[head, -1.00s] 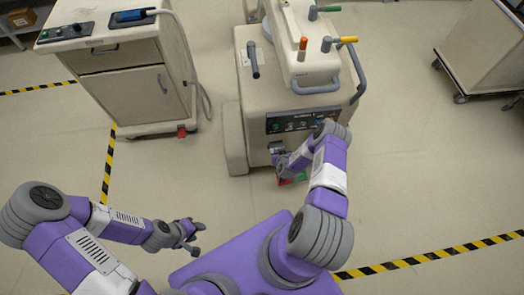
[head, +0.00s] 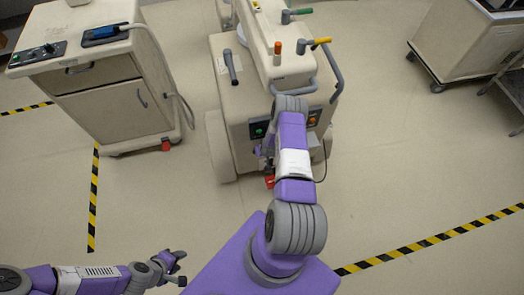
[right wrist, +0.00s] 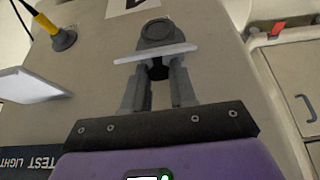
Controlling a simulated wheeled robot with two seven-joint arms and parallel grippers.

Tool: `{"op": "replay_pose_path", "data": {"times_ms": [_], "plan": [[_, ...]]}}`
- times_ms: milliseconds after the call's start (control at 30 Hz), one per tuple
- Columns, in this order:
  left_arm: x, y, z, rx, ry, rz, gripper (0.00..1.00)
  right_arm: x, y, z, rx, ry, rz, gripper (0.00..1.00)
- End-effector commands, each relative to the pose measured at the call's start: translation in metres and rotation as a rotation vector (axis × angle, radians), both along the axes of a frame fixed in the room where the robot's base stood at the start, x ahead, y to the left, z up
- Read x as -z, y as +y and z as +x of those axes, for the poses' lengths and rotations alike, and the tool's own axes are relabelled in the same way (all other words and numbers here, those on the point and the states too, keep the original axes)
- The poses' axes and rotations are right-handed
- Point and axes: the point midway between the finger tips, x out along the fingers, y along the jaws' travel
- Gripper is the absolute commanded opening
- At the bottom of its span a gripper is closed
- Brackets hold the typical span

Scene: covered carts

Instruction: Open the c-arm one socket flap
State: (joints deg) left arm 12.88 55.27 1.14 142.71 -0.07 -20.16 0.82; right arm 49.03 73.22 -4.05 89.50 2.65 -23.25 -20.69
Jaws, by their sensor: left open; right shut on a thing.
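The c-arm cart (head: 240,105) stands ahead of me in the head view, its front panel partly behind my right arm. In the right wrist view my right gripper (right wrist: 158,73) is shut, its fingertips at a thin pale flap (right wrist: 157,53). The flap stands out from the cart face and is seen nearly edge-on, slightly tilted. A round grey socket (right wrist: 160,31) shows just past it. My right fingertips are hidden in the head view. My left gripper (head: 178,268) is open and empty at the lower left, well away from the cart.
A second pale flap-like plate (right wrist: 30,85) and a yellow-and-black plug with a cable (right wrist: 63,38) are on the cart face. A drawer cart (head: 110,95) stands left, another cart (head: 465,45) at the upper right.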

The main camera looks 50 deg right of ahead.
Motion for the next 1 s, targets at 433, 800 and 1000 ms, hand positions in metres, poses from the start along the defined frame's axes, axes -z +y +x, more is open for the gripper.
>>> {"op": "replay_pose_path", "data": {"times_ms": [433,800,1000], "plan": [[0.0,0.0,0.0,0.0,0.0,0.0,0.43,0.001,0.0,-0.001,-0.001,0.003,0.0,0.5],[-0.006,0.0,0.0,0.0,0.0,0.0,0.43,-0.017,0.004,-0.006,-0.003,0.002,-0.001,0.5],[-0.013,0.0,0.0,0.0,0.0,0.0,0.43,-0.046,0.012,-0.018,-0.002,0.001,-0.002,0.5]]}}
